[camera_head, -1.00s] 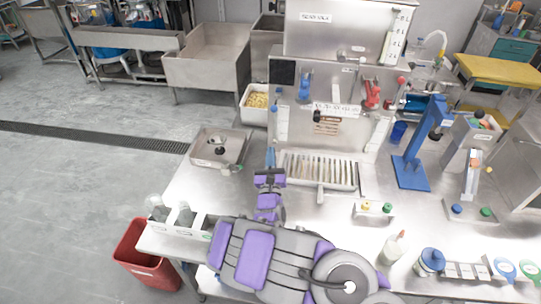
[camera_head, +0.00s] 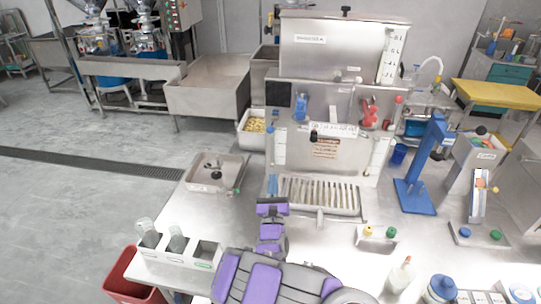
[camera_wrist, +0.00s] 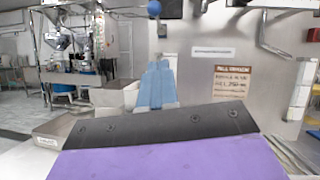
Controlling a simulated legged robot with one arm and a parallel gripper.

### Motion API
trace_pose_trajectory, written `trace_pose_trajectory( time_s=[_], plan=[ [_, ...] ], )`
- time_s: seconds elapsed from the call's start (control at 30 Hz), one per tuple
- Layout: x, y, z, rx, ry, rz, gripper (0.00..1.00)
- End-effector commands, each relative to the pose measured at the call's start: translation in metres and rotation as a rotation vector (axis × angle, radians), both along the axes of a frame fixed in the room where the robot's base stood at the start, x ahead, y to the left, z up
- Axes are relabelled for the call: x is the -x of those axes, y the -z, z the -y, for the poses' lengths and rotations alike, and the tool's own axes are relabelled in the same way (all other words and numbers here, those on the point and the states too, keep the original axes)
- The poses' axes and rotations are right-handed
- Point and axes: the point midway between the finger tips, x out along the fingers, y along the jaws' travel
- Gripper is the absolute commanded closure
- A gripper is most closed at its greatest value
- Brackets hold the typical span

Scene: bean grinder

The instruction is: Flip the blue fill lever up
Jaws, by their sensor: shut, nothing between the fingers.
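A blue lever-like handle (camera_head: 300,107) is on the upper left of the upright steel machine's front panel (camera_head: 345,175), with a red one (camera_head: 369,114) to its right. A small blue knob (camera_head: 277,124) also tops a narrow post at the panel's left edge. In the wrist view a blue ball (camera_wrist: 154,7) shows above my fingers; I cannot tell which blue part it belongs to. My gripper (camera_head: 272,184) is shut and empty, pointing toward the machine, below and left of the blue handle and apart from it. Its blue-grey fingers (camera_wrist: 156,84) show in the wrist view.
A slotted drain tray (camera_head: 319,211) lies at the machine's foot. A shallow steel pan (camera_head: 198,172) is to the left, and a blue stand (camera_head: 415,200) to the right. Containers (camera_head: 180,243) and bottles (camera_head: 403,274) line the near table edge. Bare tabletop lies left of my gripper.

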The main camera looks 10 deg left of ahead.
Motion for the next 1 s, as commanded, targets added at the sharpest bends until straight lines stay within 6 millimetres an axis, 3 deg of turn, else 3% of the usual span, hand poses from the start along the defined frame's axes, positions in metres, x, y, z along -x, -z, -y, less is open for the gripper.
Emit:
trace_pose_trajectory(
  time_s=[0.1,0.57,0.77,1.0],
  plan=[
    [-0.002,0.010,-0.001,0.002,0.002,0.028,1.00],
    [-0.005,0.006,-0.002,0.004,0.003,0.036,1.00],
    [-0.025,-0.004,0.000,0.000,0.006,0.037,1.00],
    [-0.063,-0.023,-0.010,-0.001,0.003,0.038,1.00]
  ],
)
